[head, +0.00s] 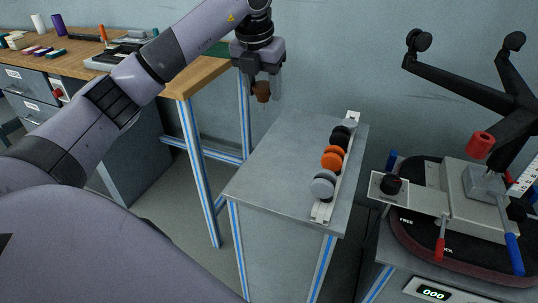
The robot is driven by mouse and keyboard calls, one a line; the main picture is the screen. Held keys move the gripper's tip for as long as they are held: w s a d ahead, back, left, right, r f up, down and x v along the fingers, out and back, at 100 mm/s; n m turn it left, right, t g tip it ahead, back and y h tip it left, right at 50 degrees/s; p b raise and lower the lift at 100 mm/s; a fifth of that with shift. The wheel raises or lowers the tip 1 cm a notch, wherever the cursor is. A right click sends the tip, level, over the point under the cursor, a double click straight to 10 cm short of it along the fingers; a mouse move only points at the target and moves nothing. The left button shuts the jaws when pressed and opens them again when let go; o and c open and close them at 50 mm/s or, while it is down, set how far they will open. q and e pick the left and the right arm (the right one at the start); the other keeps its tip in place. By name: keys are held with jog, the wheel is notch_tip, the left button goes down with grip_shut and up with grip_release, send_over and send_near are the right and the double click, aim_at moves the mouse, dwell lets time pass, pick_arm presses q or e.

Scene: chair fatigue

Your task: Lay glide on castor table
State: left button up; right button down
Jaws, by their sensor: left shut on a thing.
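My left gripper (261,79) hangs in the air beyond the far left corner of the grey castor table (270,165), fingers pointing down. It is shut on a small brown piece, likely the glide (262,93), whose lower end sticks out below the fingertips. The glide is apart from the table top. Several castors stand in a row on a white rail (345,160) along the table's right side: a grey one (322,184) in front, orange (332,157) in the middle, black (341,136) behind. My right gripper is out of view.
The left part of the castor table top is bare. A wooden workbench (190,78) with tools stands at the back left. At the right is a test rig (435,195) with red and blue handles, and an upturned black chair base (480,95) above it.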

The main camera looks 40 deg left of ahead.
pick_arm(q)
notch_tip(320, 180, down, 18)
jog(key=shift+r+b, duration=0.1)
jog(key=shift+b, duration=0.3)
jog(key=o, duration=1)
jog(key=shift+c, duration=0.2)
jog(key=shift+r, duration=0.45)
jog(key=v, duration=1.1)
